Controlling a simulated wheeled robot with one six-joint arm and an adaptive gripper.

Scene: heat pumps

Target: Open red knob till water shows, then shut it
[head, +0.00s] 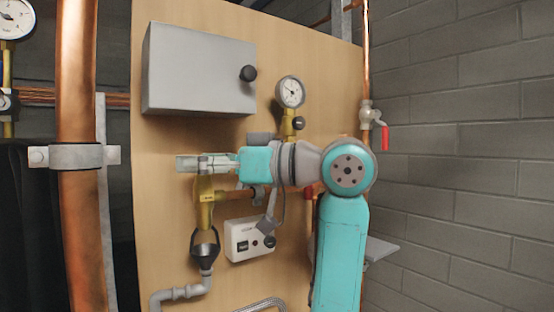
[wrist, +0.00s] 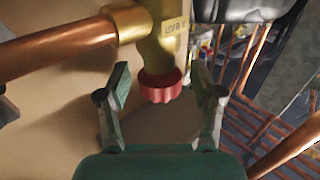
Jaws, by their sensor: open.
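The red knob (wrist: 161,87) is on the end of a brass valve body (wrist: 158,40) marked "3 BAR" in the wrist view. My gripper (wrist: 163,96) is open, with one finger on each side of the knob and a visible gap on both sides. In the head view my gripper (head: 200,163) is at the top of the brass valve (head: 206,205) and hides the knob. A black funnel-like fitting (head: 205,248) sits below the valve. It is too small to tell whether water is in it.
A copper pipe (wrist: 60,52) joins the valve from the left in the wrist view. On the wooden board are a grey box (head: 198,68), a gauge (head: 291,92) and a white control box (head: 249,240). A thick copper pipe (head: 76,80) stands left; a red-handled valve (head: 385,138) is right.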

